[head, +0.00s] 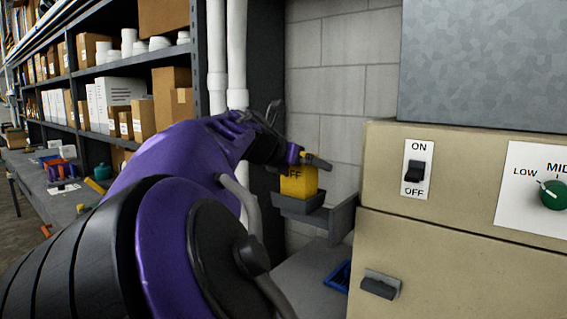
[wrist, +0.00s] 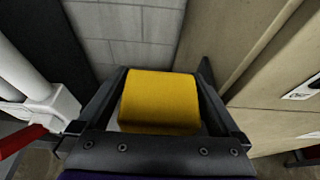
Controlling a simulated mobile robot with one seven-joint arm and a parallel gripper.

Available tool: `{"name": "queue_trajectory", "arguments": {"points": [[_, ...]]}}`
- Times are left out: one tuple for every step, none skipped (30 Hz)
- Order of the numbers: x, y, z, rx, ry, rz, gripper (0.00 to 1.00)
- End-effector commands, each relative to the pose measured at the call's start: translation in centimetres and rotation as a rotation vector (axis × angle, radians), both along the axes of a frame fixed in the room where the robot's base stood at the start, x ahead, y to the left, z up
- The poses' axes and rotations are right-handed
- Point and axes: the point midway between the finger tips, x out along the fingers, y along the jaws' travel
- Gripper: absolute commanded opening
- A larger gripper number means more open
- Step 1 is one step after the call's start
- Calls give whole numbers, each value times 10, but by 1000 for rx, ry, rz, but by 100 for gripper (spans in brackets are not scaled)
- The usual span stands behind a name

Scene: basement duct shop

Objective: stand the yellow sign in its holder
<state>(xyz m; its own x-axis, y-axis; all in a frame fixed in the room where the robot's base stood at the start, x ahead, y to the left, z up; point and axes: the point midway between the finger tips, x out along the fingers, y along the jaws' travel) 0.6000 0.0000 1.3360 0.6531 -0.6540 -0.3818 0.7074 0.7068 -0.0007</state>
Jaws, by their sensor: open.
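The yellow sign (head: 299,184) stands about upright in the head view, with part of its dark lettering showing. Its lower edge goes behind the rim of the dark grey holder (head: 298,204), so it appears to sit in it; the bottom of the sign is hidden. My gripper (head: 309,160) is just above the sign, with its fingers open. In the wrist view the sign (wrist: 160,100) fills the middle, between dark side pieces that look like my fingers (wrist: 160,76). I cannot tell whether they touch it.
The holder is on a grey bracket (head: 342,217) beside the beige cabinet (head: 450,265), which carries an ON/OFF switch (head: 415,171) and a green dial (head: 553,194). White pipes (head: 236,55) run behind my arm. A blue tray (head: 338,275) lies below. Loaded shelves (head: 120,65) stand at left.

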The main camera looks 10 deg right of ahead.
Motion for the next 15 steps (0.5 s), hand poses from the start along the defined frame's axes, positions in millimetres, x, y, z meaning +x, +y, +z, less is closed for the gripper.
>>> {"name": "queue_trajectory", "arguments": {"points": [[0,0,1,0,0,0,100],[0,0,3,1,-1,0,100],[0,1,4,1,-1,1,100],[-1,3,4,1,-1,3,100],[-3,5,5,1,-1,4,100],[-5,8,6,0,0,4,100],[-8,10,8,1,0,4,100],[-11,13,9,1,0,5,100],[-15,17,11,2,0,6,100],[-18,21,13,2,0,6,100],[-21,24,15,2,-1,6,100],[-26,29,18,2,-1,7,100],[-30,33,20,1,0,7,100],[-33,36,22,2,-1,7,100],[-38,41,25,3,0,7,100]]}}
